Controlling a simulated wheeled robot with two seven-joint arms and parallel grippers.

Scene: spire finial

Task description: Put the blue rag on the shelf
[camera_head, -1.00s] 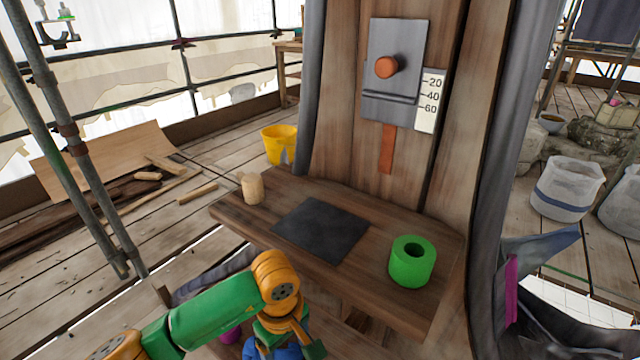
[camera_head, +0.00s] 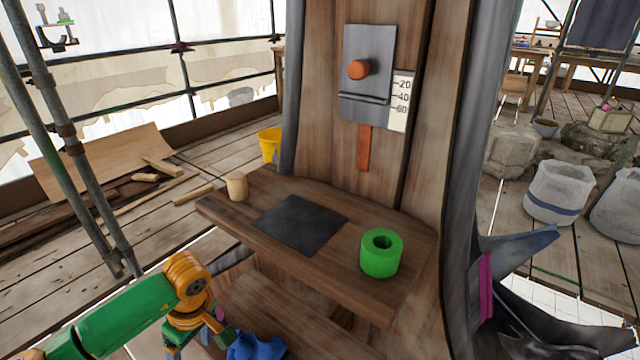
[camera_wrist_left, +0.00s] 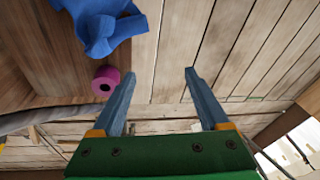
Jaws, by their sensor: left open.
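The blue rag (camera_head: 256,347) lies crumpled on a lower wooden step below the shelf, cut by the bottom edge of the head view. It also shows at the top left of the left wrist view (camera_wrist_left: 100,25). The wooden shelf (camera_head: 345,275) juts from the post above it and bears a dark square mat (camera_head: 302,223). My left gripper (camera_wrist_left: 160,73) is open and empty, beside the rag and apart from it. In the head view it is left of the rag, with its fingers partly hidden. My right gripper is not in view.
A green roll (camera_head: 380,258) stands on the shelf's right side and a wooden mallet-like piece (camera_head: 237,187) at its left end. A pink roll (camera_wrist_left: 105,82) is near the rag. A scaffold pole (camera_head: 75,150) rises at the left. The mat is bare.

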